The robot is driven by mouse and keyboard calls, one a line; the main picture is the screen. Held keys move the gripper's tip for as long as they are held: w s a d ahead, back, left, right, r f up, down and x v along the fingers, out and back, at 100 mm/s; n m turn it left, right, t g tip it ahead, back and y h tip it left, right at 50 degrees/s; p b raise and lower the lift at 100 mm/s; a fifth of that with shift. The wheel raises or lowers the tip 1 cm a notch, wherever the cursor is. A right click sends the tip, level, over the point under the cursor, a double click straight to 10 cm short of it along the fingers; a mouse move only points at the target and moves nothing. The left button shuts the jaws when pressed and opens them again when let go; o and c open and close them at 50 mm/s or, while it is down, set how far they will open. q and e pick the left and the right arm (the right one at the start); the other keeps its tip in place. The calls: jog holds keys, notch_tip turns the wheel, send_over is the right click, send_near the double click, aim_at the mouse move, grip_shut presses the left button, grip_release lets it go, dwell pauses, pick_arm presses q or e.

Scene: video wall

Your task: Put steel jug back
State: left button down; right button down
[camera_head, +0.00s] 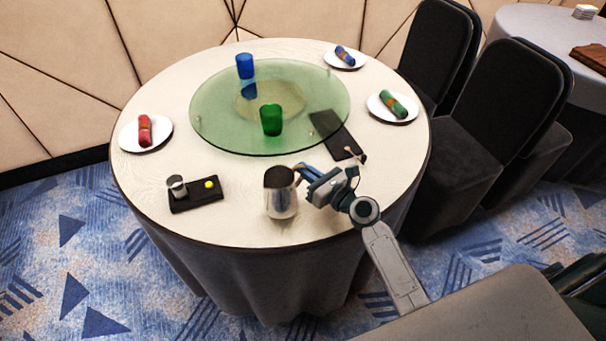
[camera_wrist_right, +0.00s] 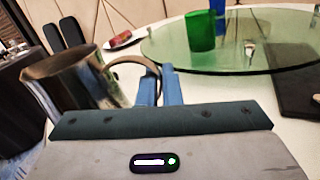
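The steel jug (camera_head: 281,196) stands upright near the front edge of the round table (camera_head: 240,228), its handle towards my right gripper. I cannot tell whether its base touches the table. My right gripper (camera_head: 304,173) is at the handle, on the jug's right side. In the right wrist view the jug (camera_wrist_right: 75,82) is at the left, and its looped handle (camera_wrist_right: 128,62) runs into the narrow gap between the blue fingertips (camera_wrist_right: 160,88). The fingers look closed on it. My left gripper is not in view.
A dark tray (camera_head: 208,203) with a small metal cup (camera_head: 177,186) and yellow ball (camera_head: 209,184) lies left. A dark mat (camera_head: 331,129) lies partly by the glass turntable (camera_head: 215,125), which carries green (camera_head: 271,120) and blue (camera_head: 245,66) cups. Plates with rolled napkins stand around.

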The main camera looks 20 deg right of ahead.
jog(key=f, duration=0.1)
jog(key=w+f+b, duration=0.1)
jog(key=shift+w+f, duration=0.3)
jog(key=shift+f, duration=0.5)
jog(key=shift+f+b, duration=0.1)
jog(key=shift+b, duration=0.2)
jog(key=c, duration=1.6)
grip_release()
